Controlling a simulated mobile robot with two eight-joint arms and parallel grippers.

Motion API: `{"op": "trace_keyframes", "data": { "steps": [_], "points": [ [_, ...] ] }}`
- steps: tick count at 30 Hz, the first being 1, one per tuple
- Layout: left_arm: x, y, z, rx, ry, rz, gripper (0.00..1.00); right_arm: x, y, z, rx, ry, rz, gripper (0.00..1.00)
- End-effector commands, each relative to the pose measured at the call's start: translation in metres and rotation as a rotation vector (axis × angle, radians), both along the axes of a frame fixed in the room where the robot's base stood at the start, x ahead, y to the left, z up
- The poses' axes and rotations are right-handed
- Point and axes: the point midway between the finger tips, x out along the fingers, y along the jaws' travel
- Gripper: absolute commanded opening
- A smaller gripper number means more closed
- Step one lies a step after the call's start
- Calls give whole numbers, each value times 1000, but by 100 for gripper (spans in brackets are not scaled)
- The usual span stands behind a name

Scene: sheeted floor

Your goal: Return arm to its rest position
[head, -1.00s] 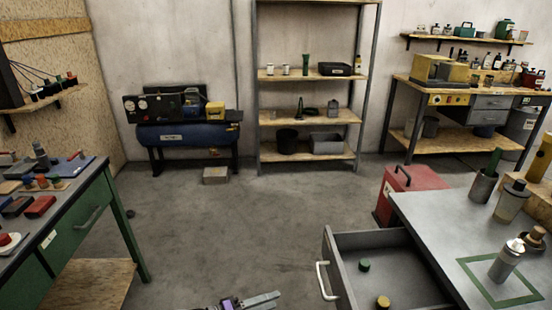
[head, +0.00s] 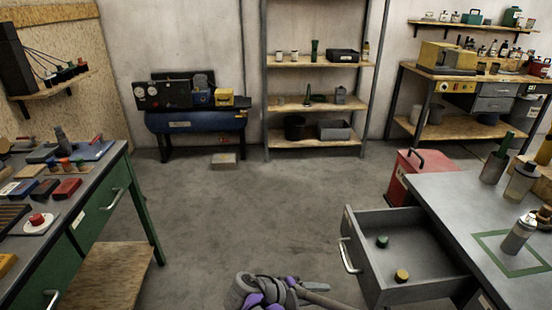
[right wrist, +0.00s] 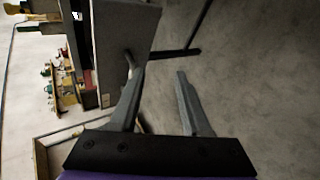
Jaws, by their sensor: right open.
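My right gripper (head: 322,297) is at the bottom edge of the head view, with its grey and purple wrist beside it. It is low over the floor, left of and apart from the open drawer (head: 432,284). In the right wrist view my right gripper (right wrist: 156,80) has its two grey fingers spread, with nothing between them. The drawer's front and handle show close beyond the left finger in that view. My left gripper is in neither view.
The drawer holds a green-capped item (head: 382,241) and a yellow-capped one (head: 402,275). It juts from the grey workbench (head: 450,200), beside a red toolbox (head: 412,177). A green bench (head: 98,215) stands at left. The floor (head: 255,205) between is clear.

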Motion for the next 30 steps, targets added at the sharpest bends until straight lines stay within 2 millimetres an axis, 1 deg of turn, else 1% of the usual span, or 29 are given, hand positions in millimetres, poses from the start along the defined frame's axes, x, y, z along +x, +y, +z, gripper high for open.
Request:
{"op": "trace_keyframes", "data": {
  "steps": [1,3,5,6,10,12,15,18,21,26,27,28,30],
  "points": [
    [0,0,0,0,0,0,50,-13,-21,3,57,23,-15,47],
    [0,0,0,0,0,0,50,-33,-41,2,154,53,-28,47],
    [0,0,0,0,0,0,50,-51,-55,0,240,69,-40,47],
    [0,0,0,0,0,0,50,-64,-63,-1,298,75,-48,47],
    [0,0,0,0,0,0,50,-108,-80,-5,487,70,-80,47],
    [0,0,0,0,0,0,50,-131,-84,-8,586,51,-100,47],
    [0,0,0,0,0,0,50,-159,-85,-13,712,11,-126,47],
    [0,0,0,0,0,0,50,-179,-84,-16,810,-34,-148,47],
    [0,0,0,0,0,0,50,-195,-81,-20,893,-82,-169,47],
    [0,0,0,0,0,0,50,-215,-77,-25,1004,-167,-201,47],
    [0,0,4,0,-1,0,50,-218,-77,-22,1025,-184,-206,47],
    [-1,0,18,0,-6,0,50,-217,-76,-7,1022,-183,-200,47],
    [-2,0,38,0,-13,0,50,-216,-76,13,1020,-187,-195,47]
  ]
}}
